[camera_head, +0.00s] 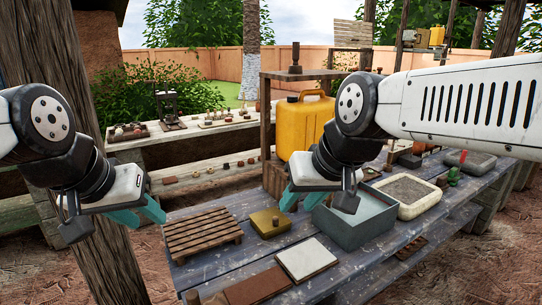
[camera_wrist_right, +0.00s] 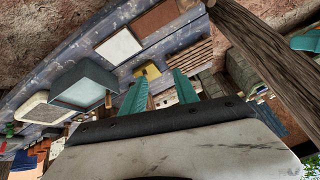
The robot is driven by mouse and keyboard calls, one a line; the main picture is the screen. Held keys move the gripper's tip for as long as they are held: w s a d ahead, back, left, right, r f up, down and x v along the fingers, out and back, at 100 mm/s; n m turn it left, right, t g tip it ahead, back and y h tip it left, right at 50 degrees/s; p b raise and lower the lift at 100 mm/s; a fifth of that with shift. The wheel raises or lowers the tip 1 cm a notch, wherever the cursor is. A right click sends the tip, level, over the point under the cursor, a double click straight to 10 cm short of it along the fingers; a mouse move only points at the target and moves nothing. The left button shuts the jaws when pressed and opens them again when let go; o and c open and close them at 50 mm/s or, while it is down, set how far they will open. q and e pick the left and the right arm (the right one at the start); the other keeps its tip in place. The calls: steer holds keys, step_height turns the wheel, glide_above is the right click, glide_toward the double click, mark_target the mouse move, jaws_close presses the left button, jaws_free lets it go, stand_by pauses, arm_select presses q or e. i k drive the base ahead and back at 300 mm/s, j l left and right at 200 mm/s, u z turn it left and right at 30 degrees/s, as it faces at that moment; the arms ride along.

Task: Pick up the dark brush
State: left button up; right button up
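I cannot pick out the dark brush with certainty. A small dark brown item (camera_head: 411,248) lies at the table's front edge, right of the blue-grey bin (camera_head: 352,232); it is too small to identify. My right gripper (camera_head: 303,203) is open and empty above the table, just behind and left of the bin. In the right wrist view its two teal fingers (camera_wrist_right: 159,78) stand apart with nothing held between them. My left gripper (camera_head: 143,215) hangs left of the slatted wooden rack (camera_head: 203,234), its teal fingers apart and empty.
The grey plank table (camera_head: 225,266) also holds an olive block (camera_head: 271,221), a white tile (camera_head: 306,259), a brown board (camera_head: 257,287) and a pale tray (camera_head: 409,195). A yellow jerrycan (camera_head: 304,123) stands behind my right gripper. A wooden post (camera_head: 72,90) rises at left.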

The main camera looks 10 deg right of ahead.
mark_target(442, 183)
steer(key=i+l, duration=0.1)
steer(key=l, duration=0.45)
steer(key=i+l, duration=0.1)
steer(key=l, duration=0.45)
steer(key=i+l, duration=0.1)
steer(key=l, duration=0.45)
steer(key=i+l, duration=0.1)
steer(key=l, duration=0.95)
steer(key=i+l, duration=0.15)
steer(key=l, duration=0.4)
steer(key=i+l, duration=0.1)
steer(key=l, duration=0.45)
steer(key=i+l, duration=0.1)
steer(key=l, duration=0.45)
